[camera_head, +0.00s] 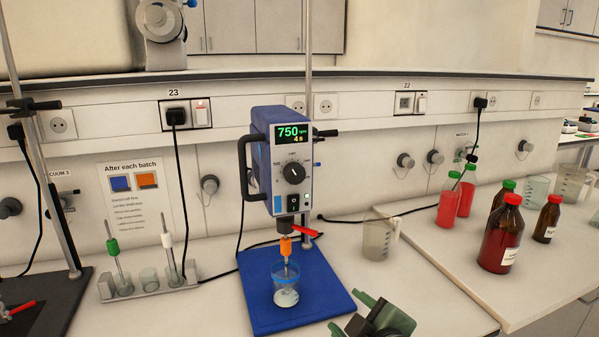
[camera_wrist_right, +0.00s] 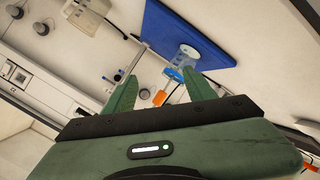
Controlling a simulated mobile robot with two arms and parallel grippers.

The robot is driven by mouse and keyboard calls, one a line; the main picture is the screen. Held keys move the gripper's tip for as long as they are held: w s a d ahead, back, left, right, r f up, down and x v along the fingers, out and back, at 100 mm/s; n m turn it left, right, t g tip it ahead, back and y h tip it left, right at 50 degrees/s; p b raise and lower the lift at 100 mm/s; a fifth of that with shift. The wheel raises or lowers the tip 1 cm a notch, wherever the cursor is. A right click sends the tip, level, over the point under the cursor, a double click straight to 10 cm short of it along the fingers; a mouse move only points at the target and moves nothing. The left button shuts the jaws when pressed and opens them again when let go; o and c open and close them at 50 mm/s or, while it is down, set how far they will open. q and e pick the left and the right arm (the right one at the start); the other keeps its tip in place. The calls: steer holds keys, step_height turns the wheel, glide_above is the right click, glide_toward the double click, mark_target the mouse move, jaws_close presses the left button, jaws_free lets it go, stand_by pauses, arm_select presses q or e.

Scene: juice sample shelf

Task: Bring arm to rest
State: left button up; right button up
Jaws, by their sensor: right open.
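My right gripper (camera_head: 348,312) is at the bottom edge of the head view, in front of the right corner of the blue stirrer base. Its green fingers are apart and nothing is between them; the wrist view (camera_wrist_right: 160,80) shows the same. The gripper is apart from the overhead stirrer (camera_head: 290,165) and the glass beaker (camera_head: 286,290). My left gripper is not in view.
The blue base (camera_head: 325,303) carries the beaker under the stirrer's orange chuck (camera_head: 286,246). A clear jug (camera_head: 378,240) stands behind the gripper. Brown bottles (camera_head: 501,240) and red-filled containers (camera_head: 447,209) stand on the right. A shaft rack (camera_head: 150,288) is at left. Bench at front right is clear.

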steer(key=s+d+f+m+g+h, duration=0.1)
steer(key=s+d+f+m+g, duration=0.45)
steer(key=s+f, duration=0.7)
steer(key=s+d+f+m+g+h, duration=0.2)
steer(key=s+d+f+m+g, duration=0.3)
steer(key=s+f, duration=0.8)
step_height(320, 180, down, 28)
steer(key=s+d, duration=0.1)
steer(key=s+d+f+n+g, duration=0.1)
steer(key=s+d+f, duration=0.2)
steer(key=s+f, duration=1.2)
steer(key=shift+s+f, duration=0.2)
steer(key=shift+s, duration=0.7)
